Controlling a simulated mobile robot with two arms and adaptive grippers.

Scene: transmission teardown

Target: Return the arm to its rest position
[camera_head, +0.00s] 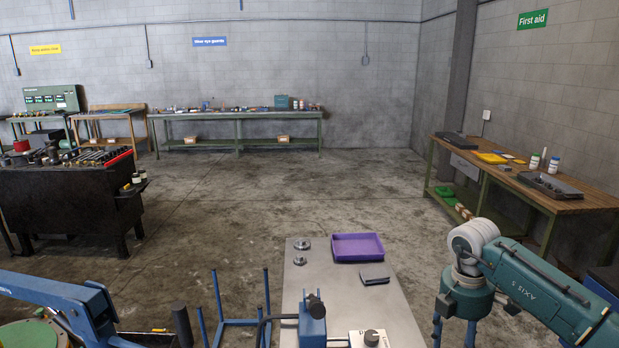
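Neither of my grippers shows in the head view. No arm that I can make out as mine is in the picture. A steel-topped bench (345,283) stands in front, with a purple tray (358,247) at its far end. The tray looks empty. A small dark block (374,277) lies near the tray. Two round metal pieces, one farther (301,244) and one nearer (300,261), sit at the bench's left side.
A large teal arm-shaped machine (535,290) marked "AXIS 5" stands right of the bench. Blue equipment (70,300) and a blue upright frame (241,320) are at the left front. A wooden workbench (565,205) lines the right wall. Open concrete floor lies beyond the bench.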

